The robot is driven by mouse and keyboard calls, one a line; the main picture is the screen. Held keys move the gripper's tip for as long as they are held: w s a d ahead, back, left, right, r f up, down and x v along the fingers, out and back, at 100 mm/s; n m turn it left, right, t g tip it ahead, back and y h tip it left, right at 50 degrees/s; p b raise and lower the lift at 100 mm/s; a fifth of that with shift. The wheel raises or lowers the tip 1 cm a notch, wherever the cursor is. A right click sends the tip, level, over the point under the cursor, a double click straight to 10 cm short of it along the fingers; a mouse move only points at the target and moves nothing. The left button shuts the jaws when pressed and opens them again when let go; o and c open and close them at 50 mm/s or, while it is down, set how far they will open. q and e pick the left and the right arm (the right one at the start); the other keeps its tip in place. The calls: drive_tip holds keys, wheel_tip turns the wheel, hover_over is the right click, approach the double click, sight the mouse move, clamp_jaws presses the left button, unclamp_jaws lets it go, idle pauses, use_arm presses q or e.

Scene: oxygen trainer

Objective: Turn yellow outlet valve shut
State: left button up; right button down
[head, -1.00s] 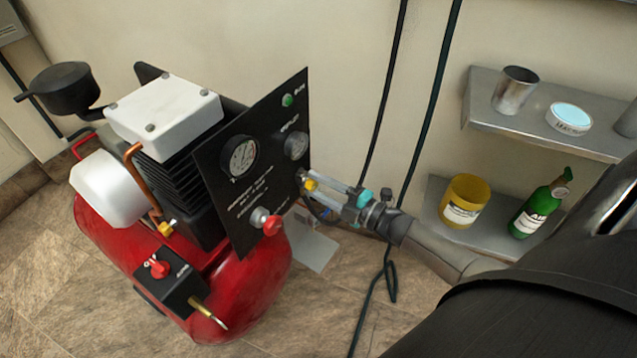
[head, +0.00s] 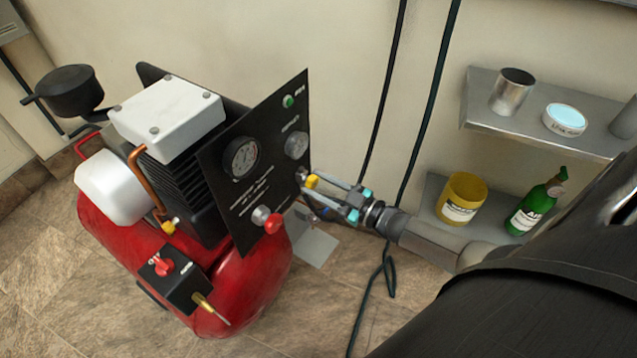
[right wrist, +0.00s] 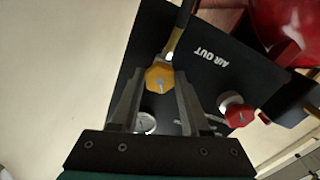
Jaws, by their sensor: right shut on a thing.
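The yellow outlet valve (head: 312,181) is a small knob on the right edge of the compressor's black panel (head: 262,190). In the right wrist view the yellow knob (right wrist: 160,77) is faceted and sits between the fingertips, by the "AIR OUT" lettering. My right gripper (head: 318,186) reaches in from the right and is shut on the yellow knob; its fingers (right wrist: 159,88) lie on both sides of it. The knob's exact turn angle is hard to tell. My left gripper is not in view.
A red knob (head: 273,224) sits lower on the panel, with gauges (head: 240,157) above. The red tank (head: 245,290) stands on the tiled floor. Dark cables (head: 432,100) hang by the wall behind my right arm. Shelves (head: 545,131) with cans and a green bottle (head: 537,205) are at right.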

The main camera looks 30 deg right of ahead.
drive_tip(key=m, duration=0.3)
drive_tip(key=shift+m, duration=0.3)
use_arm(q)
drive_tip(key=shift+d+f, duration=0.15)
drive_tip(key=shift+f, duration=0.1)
use_arm(e)
drive_tip(key=shift+m, duration=1.5)
drive_tip(key=shift+c, duration=1.9)
unclamp_jaws()
